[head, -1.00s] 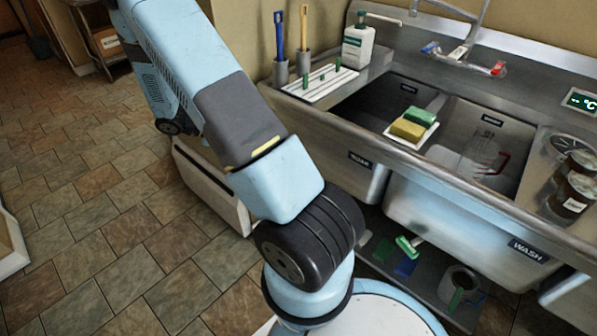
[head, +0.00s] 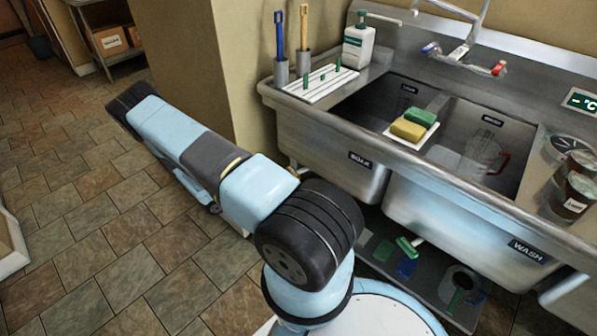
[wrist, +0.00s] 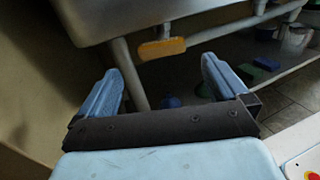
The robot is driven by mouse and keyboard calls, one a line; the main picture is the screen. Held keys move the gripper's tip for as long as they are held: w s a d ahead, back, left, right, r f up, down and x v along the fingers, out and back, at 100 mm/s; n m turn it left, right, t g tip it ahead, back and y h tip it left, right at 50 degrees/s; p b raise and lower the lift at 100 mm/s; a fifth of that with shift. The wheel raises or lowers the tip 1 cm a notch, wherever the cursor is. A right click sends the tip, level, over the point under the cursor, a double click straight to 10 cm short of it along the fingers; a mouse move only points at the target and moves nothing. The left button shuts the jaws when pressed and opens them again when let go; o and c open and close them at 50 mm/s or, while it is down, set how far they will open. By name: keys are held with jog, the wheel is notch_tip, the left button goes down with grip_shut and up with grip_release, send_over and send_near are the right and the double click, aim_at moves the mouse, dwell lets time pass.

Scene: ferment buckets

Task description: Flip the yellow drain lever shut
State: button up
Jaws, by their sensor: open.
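The yellow drain lever (wrist: 162,48) shows in the wrist view, under the sink basin and below a grey pipe. It lies nearly level, running left to right. My gripper (wrist: 165,85) is open, its two blue fingers well apart, with nothing between them. In the picture the lever sits above and between the fingertips, apart from them. In the head view my arm reaches down to the left of the sink, and the lever and the gripper's fingers are hidden there.
The steel sink (head: 325,150) has basins labelled SOAK and WASH. A lower shelf (head: 380,268) holds a green brush and other items. A vertical pipe (wrist: 130,75) stands near the left finger. Open tiled floor (head: 90,200) lies to the left.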

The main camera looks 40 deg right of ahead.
aim_at(293, 172)
jog(key=x, duration=1.4)
jog(key=shift+f, duration=0.3)
jog(key=shift+c, duration=0.5)
jog(key=c, duration=1)
jog(key=shift+c, duration=0.2)
